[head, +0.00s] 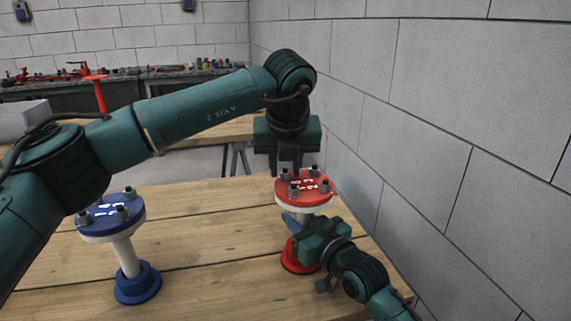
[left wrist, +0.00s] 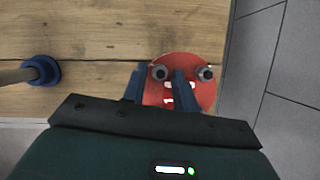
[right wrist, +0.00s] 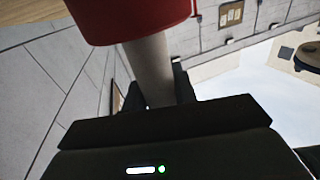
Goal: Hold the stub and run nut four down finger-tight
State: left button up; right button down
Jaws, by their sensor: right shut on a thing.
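The red stub stands at the right of the bench, with a red flange (head: 303,188) on top, a pale pipe below it and a red foot (head: 296,258). Several grey nuts sit on its flange. My right gripper (head: 302,228) is shut on the pipe; the right wrist view shows the pipe (right wrist: 150,68) between its fingers. My left gripper (head: 290,165) points down just above the far side of the flange. In the left wrist view its fingers are apart, with one nut (left wrist: 160,73) between them and another nut (left wrist: 205,73) to the right. Contact with the nut cannot be told.
A blue flanged stub (head: 110,214) with nuts stands on the wooden bench (head: 205,245) at left, on a blue foot (head: 137,283). A grey block wall (head: 450,130) runs close along the right. Bench space between the stubs is clear.

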pick_arm(q)
grip_shut()
jog(key=shift+m, duration=0.3)
jog(key=m, duration=0.2)
jog(key=m+h, duration=0.2)
jog(key=m, duration=0.1)
jog(key=shift+a+m, duration=0.25)
jog(key=shift+m, duration=0.05)
jog(key=m+g+h, duration=0.1)
jog(key=m, duration=0.2)
jog(key=m+h, duration=0.1)
jog(key=m, duration=0.2)
jog(key=shift+w+a+g, duration=0.15)
jog(key=shift+g, duration=0.25)
jog(key=shift+o, duration=1.3)
grip_release()
